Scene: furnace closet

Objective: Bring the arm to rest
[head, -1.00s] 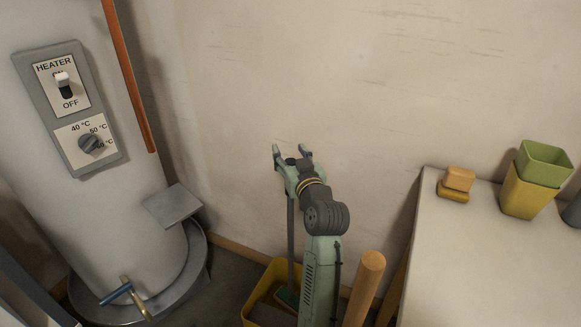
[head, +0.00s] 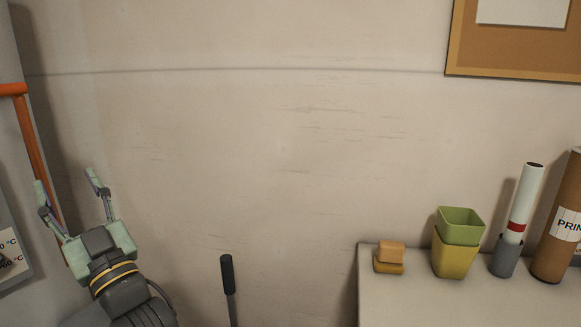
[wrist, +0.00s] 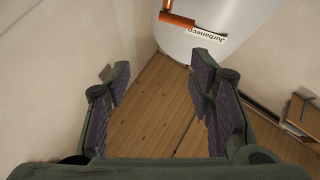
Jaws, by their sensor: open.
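My gripper (head: 68,200) is raised at the lower left of the head view, in front of the pale wall. Its two green fingers are spread apart with nothing between them. In the wrist view my gripper (wrist: 160,92) also shows wide apart and empty, with wooden planks beyond it. Most of my arm is below the head view's lower edge.
An orange pipe (head: 33,150) runs at the left beside the grey heater (head: 10,215). A white counter (head: 450,300) at the right holds sponge-like blocks (head: 390,255), stacked green (head: 461,222) and yellow (head: 455,258) pots and tubes. A dark-handled pole (head: 228,275) stands mid-bottom.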

